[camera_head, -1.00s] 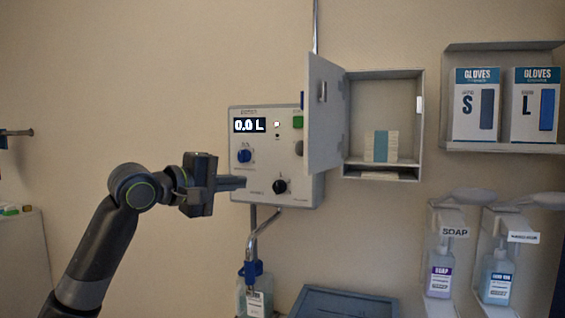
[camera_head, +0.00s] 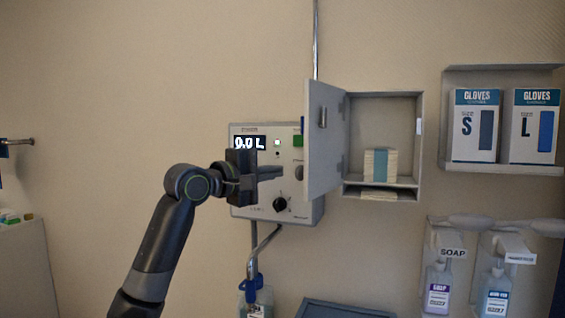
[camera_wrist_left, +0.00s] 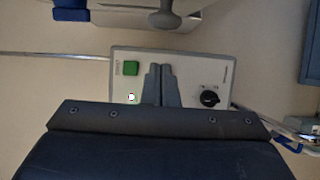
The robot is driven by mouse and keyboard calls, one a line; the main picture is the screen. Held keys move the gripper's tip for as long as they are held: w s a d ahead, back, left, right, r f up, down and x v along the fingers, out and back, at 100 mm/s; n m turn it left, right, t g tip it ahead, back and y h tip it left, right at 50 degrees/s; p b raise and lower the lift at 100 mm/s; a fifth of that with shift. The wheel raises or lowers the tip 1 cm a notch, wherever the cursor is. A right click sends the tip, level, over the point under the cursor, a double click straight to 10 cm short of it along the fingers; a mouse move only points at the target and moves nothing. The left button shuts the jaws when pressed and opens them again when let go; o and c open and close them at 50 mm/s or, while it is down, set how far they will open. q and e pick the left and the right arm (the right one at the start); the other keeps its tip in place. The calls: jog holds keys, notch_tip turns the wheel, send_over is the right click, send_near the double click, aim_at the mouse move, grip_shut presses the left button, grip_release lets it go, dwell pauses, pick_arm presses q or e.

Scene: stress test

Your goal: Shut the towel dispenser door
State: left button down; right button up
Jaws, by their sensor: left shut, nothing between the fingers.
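The towel dispenser is an open grey box (camera_head: 421,150) on the wall with a stack of towels (camera_head: 380,165) inside. Its door (camera_head: 325,140) is hinged on the left and stands wide open, jutting out in front of the box. My left gripper (camera_head: 280,172) is shut and empty, in front of the control panel and a little left of the door. In the left wrist view its closed fingers (camera_wrist_left: 162,84) point at the panel, and a grey part at the top may be the door. My right gripper is not in view.
The control panel (camera_head: 245,205) with display, green button and black knob is behind my gripper. Glove boxes (camera_head: 477,125) sit on a shelf at right. Soap dispensers (camera_head: 438,285) hang below it. A blue tray (camera_head: 345,308) is at the bottom.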

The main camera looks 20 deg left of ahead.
pick_arm(q)
jog(key=d, duration=0.1)
jog(key=s+d, duration=0.1)
jog(key=d, duration=0.1)
jog(key=shift+s+p, duration=0.1)
jog(key=shift+p, duration=0.3)
jog(key=shift+a, duration=0.15)
